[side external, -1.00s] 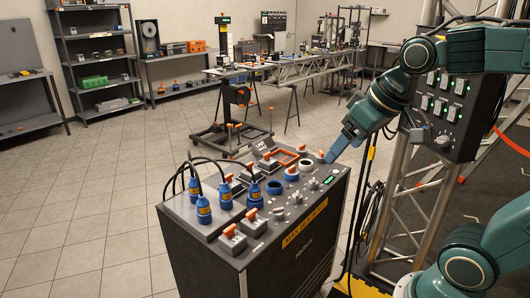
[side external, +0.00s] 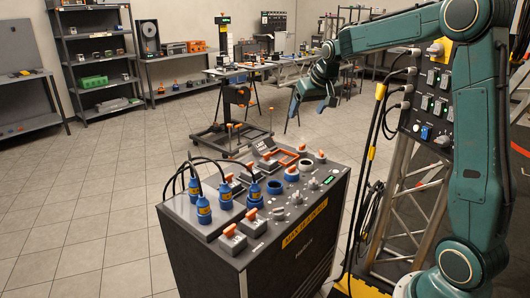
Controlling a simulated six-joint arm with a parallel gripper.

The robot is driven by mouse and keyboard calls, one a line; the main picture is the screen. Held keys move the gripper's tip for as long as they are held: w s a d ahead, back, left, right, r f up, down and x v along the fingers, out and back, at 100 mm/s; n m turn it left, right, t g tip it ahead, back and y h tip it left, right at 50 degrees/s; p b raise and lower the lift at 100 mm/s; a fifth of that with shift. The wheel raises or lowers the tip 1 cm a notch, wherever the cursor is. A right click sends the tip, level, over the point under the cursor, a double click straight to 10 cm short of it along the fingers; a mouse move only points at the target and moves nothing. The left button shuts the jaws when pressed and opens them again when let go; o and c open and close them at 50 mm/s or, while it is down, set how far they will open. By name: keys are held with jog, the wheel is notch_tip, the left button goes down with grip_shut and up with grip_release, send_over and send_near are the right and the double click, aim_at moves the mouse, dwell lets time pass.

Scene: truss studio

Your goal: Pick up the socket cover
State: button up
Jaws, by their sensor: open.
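I cannot tell for certain which part is the socket cover. On the sloped top of the dark console (side external: 290,262) there are two round blue sockets. One blue socket (side external: 275,188) is near the middle and a second blue-rimmed socket (side external: 292,175) lies behind and right of it. A small orange-topped piece (side external: 320,157) sits by the back right corner. My gripper (side external: 309,106) is open and appears empty, with its two fingers pointing down. It is raised well above the back right part of the console, clear of everything on it.
Several blue plugs (side external: 204,211) with black cables stand on the console's left. Orange-handled switches (side external: 232,232) line its front, and an orange frame (side external: 286,157) is at its back. A truss and a switch panel (side external: 436,105) stand right. The tiled floor left is open.

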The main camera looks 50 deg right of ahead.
jog(key=w+d+f+m, duration=0.1)
jog(key=w+d+f, duration=0.1)
jog(key=d+f, duration=0.3)
jog(key=w+d+f+m, duration=0.1)
jog(key=w+d+f, duration=0.1)
jog(key=d, duration=0.6)
jog(key=m+g+h, duration=0.1)
jog(key=m+h, duration=0.1)
send_near(322, 152)
jog(key=v, duration=0.4)
jog(key=shift+s+d, duration=0.15)
jog(key=shift+f, duration=0.1)
jog(key=shift+x, duration=4.25)
jog(key=shift+f, duration=0.1)
jog(key=shift+w+x, duration=0.2)
jog(key=shift+x, duration=2.3)
jog(key=c, duration=1.1)
